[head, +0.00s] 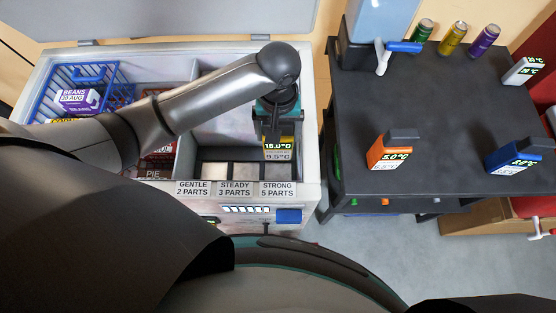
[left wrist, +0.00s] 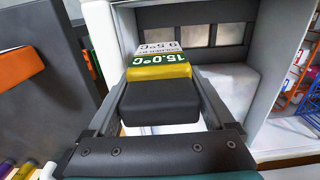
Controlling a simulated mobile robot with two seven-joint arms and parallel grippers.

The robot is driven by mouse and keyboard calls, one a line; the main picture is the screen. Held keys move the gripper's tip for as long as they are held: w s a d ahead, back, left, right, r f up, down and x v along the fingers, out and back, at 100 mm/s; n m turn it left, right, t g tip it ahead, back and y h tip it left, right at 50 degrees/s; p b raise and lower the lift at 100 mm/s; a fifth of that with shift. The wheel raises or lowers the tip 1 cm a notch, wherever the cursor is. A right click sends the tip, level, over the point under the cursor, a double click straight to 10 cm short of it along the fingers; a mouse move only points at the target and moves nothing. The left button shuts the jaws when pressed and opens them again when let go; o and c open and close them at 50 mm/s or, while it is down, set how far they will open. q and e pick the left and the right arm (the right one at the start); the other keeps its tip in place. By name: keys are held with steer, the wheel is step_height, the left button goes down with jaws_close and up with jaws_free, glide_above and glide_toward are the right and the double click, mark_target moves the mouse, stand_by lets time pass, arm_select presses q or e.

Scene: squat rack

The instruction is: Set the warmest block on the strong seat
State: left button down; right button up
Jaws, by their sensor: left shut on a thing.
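A yellow block (head: 279,142) with a dark cap shows 15.0°C, with 9.5°C on a lighter band. My left gripper (head: 280,125) is shut on it, cap end towards the gripper, above or at the strong seat (head: 279,171). I cannot tell whether it touches. In the left wrist view the yellow block (left wrist: 158,72) sits between my left fingers (left wrist: 155,100). The gentle seat (head: 191,171) and steady seat (head: 235,171) look empty. My right gripper is not in view.
The open freezer chest (head: 318,130) holds a blue basket (head: 83,78) with a purple-white beans box (head: 77,99). The dark cart (head: 430,110) bears a water dispenser (head: 382,20), several coloured cans and a pale display block (head: 523,70). The chest's walls surround the seats.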

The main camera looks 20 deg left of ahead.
mark_target(278, 150)
arm_select(q)
step_height(278, 150, down, 9)
steer(key=b, duration=0.3)
steer(key=shift+f, duration=0.15)
step_height(278, 150, down, 5)
steer(key=shift+r+b, duration=0.2)
steer(key=shift+b, duration=0.65)
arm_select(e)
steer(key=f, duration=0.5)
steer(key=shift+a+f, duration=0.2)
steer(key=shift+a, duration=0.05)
arm_select(q)
jaws_free()
steer(key=shift+f, duration=0.15)
step_height(278, 150, up, 12)
steer(key=p, duration=0.4)
steer(key=shift+p, duration=0.3)
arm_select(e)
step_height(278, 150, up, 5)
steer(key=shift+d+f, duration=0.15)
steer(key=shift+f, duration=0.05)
